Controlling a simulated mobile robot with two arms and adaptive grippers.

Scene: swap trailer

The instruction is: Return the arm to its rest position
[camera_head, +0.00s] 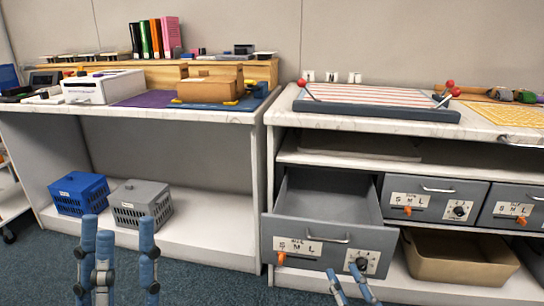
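My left gripper (119,228) is at the lower left, with its blue fingers pointing up. The fingers stand apart with nothing between them, in front of the lower shelf. My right gripper (344,270) is at the bottom edge, right of centre. Only two blue fingertips show, a little apart, in front of an open grey drawer (308,240). The rest of that gripper is cut off, so its opening is unclear. I see no object held in either one.
A blue basket (79,194) and a grey basket (140,205) stand on the left lower shelf (205,237). The open drawer juts out and looks empty. A tan bin (460,270) sits below closed drawers (432,200). The countertops above hold several items.

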